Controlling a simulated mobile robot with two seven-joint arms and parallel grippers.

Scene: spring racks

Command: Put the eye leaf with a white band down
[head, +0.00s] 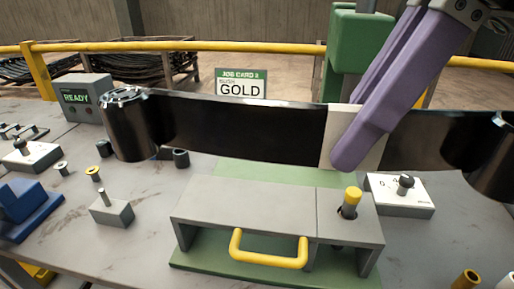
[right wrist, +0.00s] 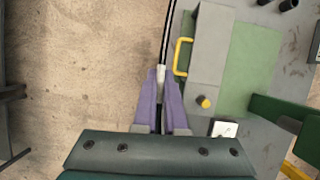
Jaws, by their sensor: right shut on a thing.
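The eye leaf (head: 245,128) is a long, dark, slightly curved strip with a rolled eye at each end. A white band (head: 328,122) wraps its middle. My right gripper (head: 354,148), with purple fingers, is shut on the leaf at the band. The leaf is held on edge, raised in front of the camera and across the bench view. In the right wrist view the leaf (right wrist: 168,35) runs up from between the fingertips (right wrist: 161,82), beyond the bench's edge. The right eye is partly cut off by the head view's edge. My left gripper is not in view.
The grey bench (head: 60,262) holds a grey fixture (head: 245,205) with a yellow handle (head: 268,262) on a green base. A READY box (head: 83,97), a job card reading GOLD (head: 241,84), small blocks, rings and a blue holder (head: 28,205) stand around. A yellow rail (head: 200,45) runs behind.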

